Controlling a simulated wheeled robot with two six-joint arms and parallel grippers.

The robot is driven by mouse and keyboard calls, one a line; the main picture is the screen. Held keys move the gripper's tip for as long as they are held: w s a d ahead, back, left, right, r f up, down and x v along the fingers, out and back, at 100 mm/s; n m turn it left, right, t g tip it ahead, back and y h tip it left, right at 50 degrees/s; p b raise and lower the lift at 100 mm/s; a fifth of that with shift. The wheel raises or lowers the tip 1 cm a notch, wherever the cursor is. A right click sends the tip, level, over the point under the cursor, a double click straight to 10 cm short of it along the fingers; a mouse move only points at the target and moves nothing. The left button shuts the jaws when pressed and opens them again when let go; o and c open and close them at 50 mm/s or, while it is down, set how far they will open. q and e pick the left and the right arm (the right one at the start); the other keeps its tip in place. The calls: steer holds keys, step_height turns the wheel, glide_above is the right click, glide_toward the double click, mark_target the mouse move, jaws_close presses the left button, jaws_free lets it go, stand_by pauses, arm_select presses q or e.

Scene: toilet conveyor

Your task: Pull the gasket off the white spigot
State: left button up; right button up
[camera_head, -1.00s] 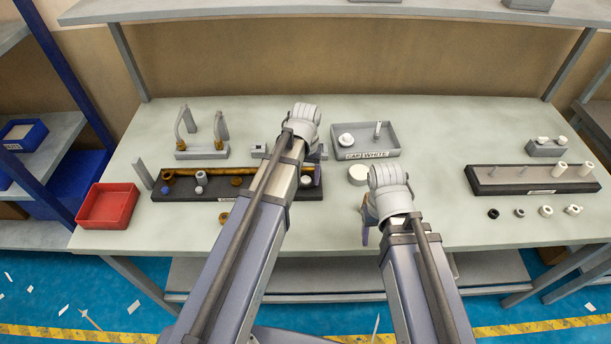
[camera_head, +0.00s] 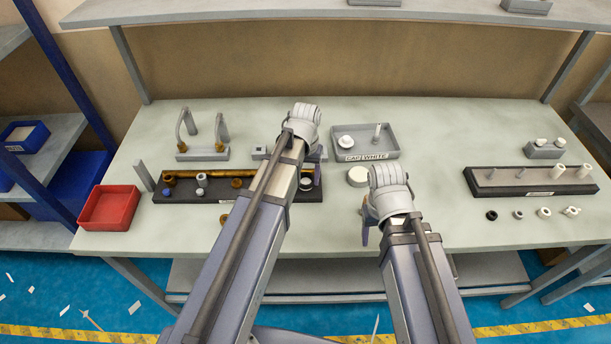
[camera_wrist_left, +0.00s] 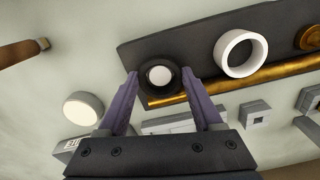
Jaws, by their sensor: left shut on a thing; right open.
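In the left wrist view the white spigot (camera_wrist_left: 160,75) shows as a white disc inside the black ring of the gasket (camera_wrist_left: 160,91). My left gripper (camera_wrist_left: 161,77) has its two purple fingers on either side of the gasket, shut on it. I cannot tell whether the gasket is still around the spigot or just above it. In the head view a white round end, likely the spigot (camera_head: 306,184), is at the right end of the dark board; my left arm hides most of the left gripper. My right gripper (camera_head: 367,222) is open and empty over the table's front, partly hidden by its arm.
The dark board (camera_wrist_left: 200,75) also carries a white ring (camera_wrist_left: 241,53) and a brass rod (camera_wrist_left: 225,82). A white disc (camera_head: 357,176) and a grey tray (camera_head: 395,140) stand right of it. A red bin (camera_head: 108,208) is at left. Free table lies right of centre.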

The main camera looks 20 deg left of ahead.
arm_select(q)
steer(key=shift+r+p, duration=1.55)
steer(key=shift+r, duration=0.1)
arm_select(e)
steer(key=shift+r, duration=1.7)
